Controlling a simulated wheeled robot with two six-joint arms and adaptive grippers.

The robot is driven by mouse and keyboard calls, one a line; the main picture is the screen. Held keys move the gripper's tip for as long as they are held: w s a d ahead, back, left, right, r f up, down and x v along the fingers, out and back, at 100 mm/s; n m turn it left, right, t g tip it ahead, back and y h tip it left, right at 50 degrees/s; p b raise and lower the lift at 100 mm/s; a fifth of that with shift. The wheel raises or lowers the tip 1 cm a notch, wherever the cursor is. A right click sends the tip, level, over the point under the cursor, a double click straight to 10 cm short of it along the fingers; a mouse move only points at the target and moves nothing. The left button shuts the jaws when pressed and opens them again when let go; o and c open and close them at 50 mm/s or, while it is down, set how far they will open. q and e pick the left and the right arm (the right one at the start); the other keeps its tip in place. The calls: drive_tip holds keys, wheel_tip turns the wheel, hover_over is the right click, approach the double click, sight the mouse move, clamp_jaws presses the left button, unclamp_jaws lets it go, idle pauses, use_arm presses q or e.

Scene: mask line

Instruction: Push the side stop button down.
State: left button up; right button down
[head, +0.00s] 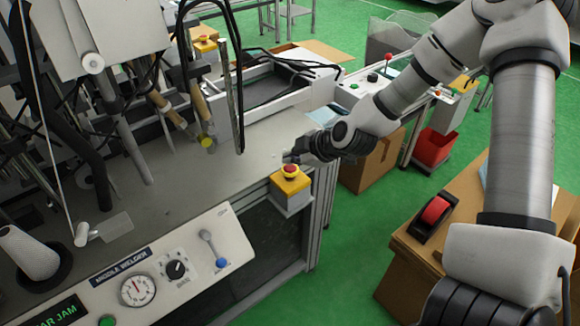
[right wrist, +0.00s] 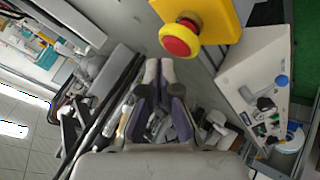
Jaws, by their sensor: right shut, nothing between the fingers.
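The side stop button (head: 291,170) is a red mushroom cap on a yellow box (head: 290,186), fixed at the right front corner of the grey machine bench. It also shows in the right wrist view as a red cap (right wrist: 179,39) on a yellow housing (right wrist: 215,18). My right gripper (head: 289,157) is shut and empty. In the head view its tips appear just above and behind the red cap. In the right wrist view the closed fingertips (right wrist: 159,68) are beside the cap, with a gap in the picture. My left gripper is not in view.
The machine's control panel (head: 178,268) with gauge, knob and lever lies at front left. Another yellow box with a red button (head: 204,41) stands far back. A cardboard box (head: 372,165), a red bin (head: 434,147) and a table with a tape dispenser (head: 434,214) are at right.

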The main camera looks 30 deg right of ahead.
sight(291, 169)
drive_tip(key=shift+f, duration=0.35)
drive_tip(key=shift+f+b, duration=0.3)
drive_tip(key=shift+f, duration=0.1)
idle(0.4)
drive_tip(key=shift+r, duration=0.1)
drive_tip(key=shift+r+p, duration=0.75)
drive_tip(key=shift+p, duration=0.3)
wheel_tip(291, 169, up, 5)
drive_tip(key=p, duration=0.5)
drive_tip(key=shift+r+p, duration=0.1)
drive_tip(key=shift+p, duration=0.3)
drive_tip(key=shift+f, duration=0.2)
